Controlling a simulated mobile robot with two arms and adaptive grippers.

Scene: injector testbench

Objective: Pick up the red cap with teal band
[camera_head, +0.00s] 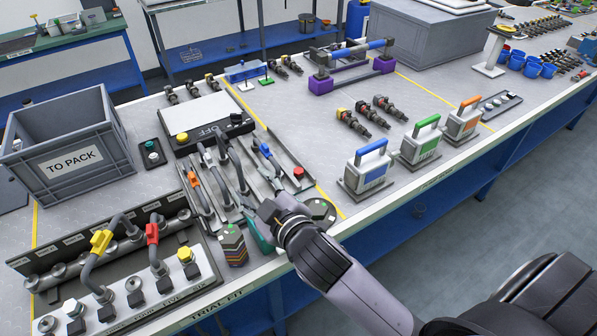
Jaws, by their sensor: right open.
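A small red cap (299,172) sits at the right end of the metal channel trays; I cannot make out a teal band on it. A red connector (152,234) is on a grey hose on the test rack at the left. My right gripper (266,212) is open, low over the table's front edge, below and left of the small red cap. A teal-green piece (262,238) shows partly behind the gripper; its shape is mostly hidden. My left gripper is not in view.
A grey TO PACK crate (108,148) stands at the left. The test rack (190,262) with hoses and a layered block (233,244) are left of my gripper. Three handled cases (366,172) stand to the right.

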